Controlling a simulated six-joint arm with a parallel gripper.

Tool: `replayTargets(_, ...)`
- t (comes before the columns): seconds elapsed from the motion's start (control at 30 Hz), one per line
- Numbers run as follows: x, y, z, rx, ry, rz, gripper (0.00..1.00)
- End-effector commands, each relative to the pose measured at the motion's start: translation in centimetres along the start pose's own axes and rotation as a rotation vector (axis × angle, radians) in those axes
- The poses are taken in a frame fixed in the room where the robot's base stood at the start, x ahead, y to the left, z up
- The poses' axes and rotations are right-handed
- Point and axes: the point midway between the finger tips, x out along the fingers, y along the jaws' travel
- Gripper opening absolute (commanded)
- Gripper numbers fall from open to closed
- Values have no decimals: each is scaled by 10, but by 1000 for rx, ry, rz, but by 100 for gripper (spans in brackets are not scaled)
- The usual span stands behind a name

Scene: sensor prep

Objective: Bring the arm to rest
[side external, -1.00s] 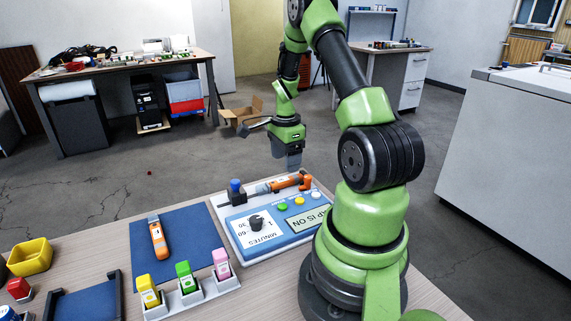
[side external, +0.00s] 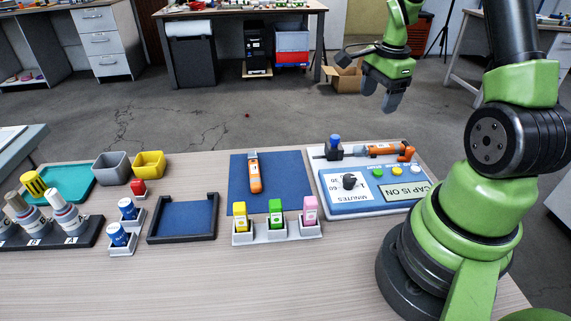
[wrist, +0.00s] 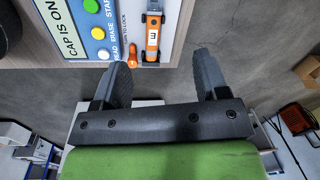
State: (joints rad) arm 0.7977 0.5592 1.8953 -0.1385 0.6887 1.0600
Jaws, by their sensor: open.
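My gripper (side external: 379,92) is in the air beyond the far edge of the table, at the back right in the side view. Its two fingers are apart and nothing is between them. In the wrist view my gripper (wrist: 162,80) also shows open and empty, with floor below the gap. The blue and white panel (side external: 345,203) with the knob and the "CAP IS ON" label lies on the table nearer than the gripper. An orange device (side external: 390,150) lies along the panel's far side, and it shows at the top of the wrist view (wrist: 152,38).
A blue mat (side external: 285,175) with an orange-handled tool (side external: 254,172) lies left of the panel. A holder (side external: 277,233) with yellow, green and pink items stands in front. Grey (side external: 111,167) and yellow bins (side external: 149,164) stand further left. The table's front is clear.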

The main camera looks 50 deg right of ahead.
Motion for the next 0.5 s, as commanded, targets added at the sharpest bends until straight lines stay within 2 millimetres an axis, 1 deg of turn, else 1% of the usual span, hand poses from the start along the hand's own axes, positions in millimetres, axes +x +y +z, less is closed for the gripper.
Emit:
replayTargets(0.03, -24, -2, 21, -110, 0, -45, 67)
replayTargets(0.1, -52, 2, 49, -270, -3, -99, 67)
replayTargets(0.17, -74, 10, 71, -405, -7, -144, 67)
replayTargets(0.2, -88, 17, 86, -497, -9, -177, 67)
replayTargets(0.27, -107, 30, 106, -632, -12, -225, 67)
replayTargets(0.3, -119, 40, 118, -721, -14, -259, 67)
replayTargets(0.37, -135, 57, 134, -856, -17, -310, 67)
replayTargets(0.4, -144, 70, 144, -946, -18, -346, 67)
replayTargets(0.47, -156, 89, 156, -1079, -21, -402, 67)
replayTargets(0.5, -162, 103, 163, -1163, -22, -439, 67)
